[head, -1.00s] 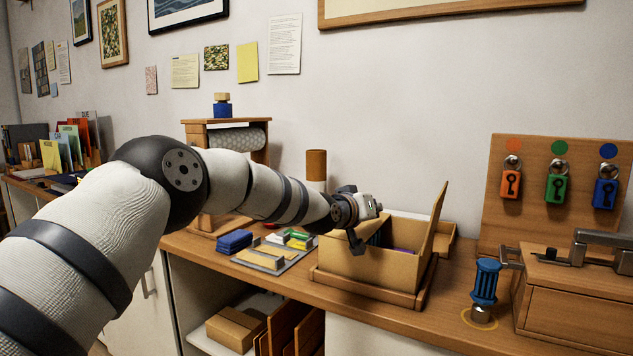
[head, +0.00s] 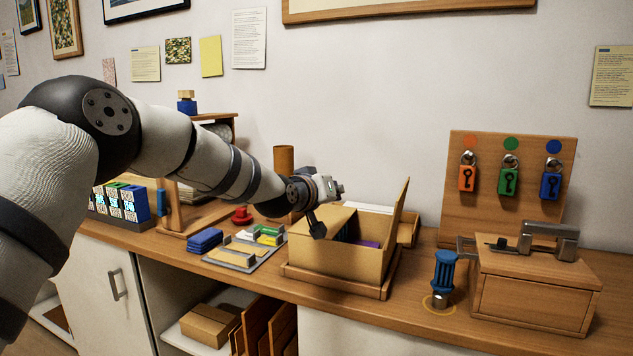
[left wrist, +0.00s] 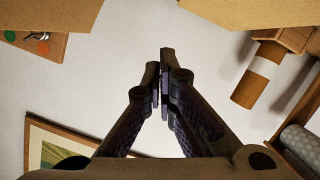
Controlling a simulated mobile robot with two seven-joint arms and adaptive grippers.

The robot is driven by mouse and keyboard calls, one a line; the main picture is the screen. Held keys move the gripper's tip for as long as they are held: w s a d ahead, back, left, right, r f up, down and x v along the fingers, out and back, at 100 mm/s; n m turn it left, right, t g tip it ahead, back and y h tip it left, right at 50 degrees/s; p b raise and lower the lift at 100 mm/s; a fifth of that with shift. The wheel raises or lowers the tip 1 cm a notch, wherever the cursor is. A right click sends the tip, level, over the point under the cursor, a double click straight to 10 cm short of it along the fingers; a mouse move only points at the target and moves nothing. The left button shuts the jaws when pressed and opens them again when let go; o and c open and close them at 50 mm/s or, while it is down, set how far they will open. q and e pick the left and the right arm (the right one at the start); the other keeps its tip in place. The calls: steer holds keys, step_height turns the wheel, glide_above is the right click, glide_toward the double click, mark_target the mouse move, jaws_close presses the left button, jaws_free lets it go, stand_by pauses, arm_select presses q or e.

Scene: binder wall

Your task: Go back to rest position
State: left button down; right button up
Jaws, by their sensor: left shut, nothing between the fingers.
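My left arm comes in from the left in the head view. Its gripper (head: 318,212) is at the near left side of the open cardboard box (head: 330,258), around the height of its rim. In the left wrist view the two fingers of the left gripper (left wrist: 160,85) meet at their tips, with nothing between them. Cardboard also shows at the top of that view. My right arm and gripper are not in either view.
The box stands on a wooden tray on the counter. A wooden chest (head: 535,295), a blue stamp (head: 443,275) and a padlock board (head: 480,225) stand to the right. A brown cylinder (head: 284,165) stands behind the gripper. Blue pads (head: 205,240) lie left.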

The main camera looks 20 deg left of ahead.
arm_select(q)
steer(key=v, duration=0.6)
steer(key=shift+d, duration=0.3)
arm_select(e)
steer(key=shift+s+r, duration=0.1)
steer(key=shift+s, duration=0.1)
arm_select(q)
steer(key=s+f+g, duration=0.1)
steer(key=s+f, duration=0.2)
steer(key=f, duration=0.4)
steer(key=s+d+f+g, duration=0.1)
steer(key=s+f+g, duration=0.1)
steer(key=f, duration=0.5)
steer(key=s+d+f+g, duration=0.1)
steer(key=s+f, duration=0.2)
steer(key=f, duration=0.4)
steer(key=shift+s+d+m+g, duration=0.2)
steer(key=shift+s+m+g, duration=0.1)
steer(key=shift+m, duration=0.1)
steer(key=s+f+m+g+y, duration=0.1)
steer(key=s+f+g, duration=0.3)
steer(key=s+f, duration=0.75)
steer(key=s+f+g, duration=0.3)
steer(key=s+f, duration=0.6)
steer(key=s, duration=0.5)
steer(key=s+a+f+m+g+y, duration=0.1)
steer(key=s+g, duration=0.4)
steer(key=s, duration=1.6)
steer(key=shift+a+f, duration=0.5)
steer(key=shift+a, duration=0.05)
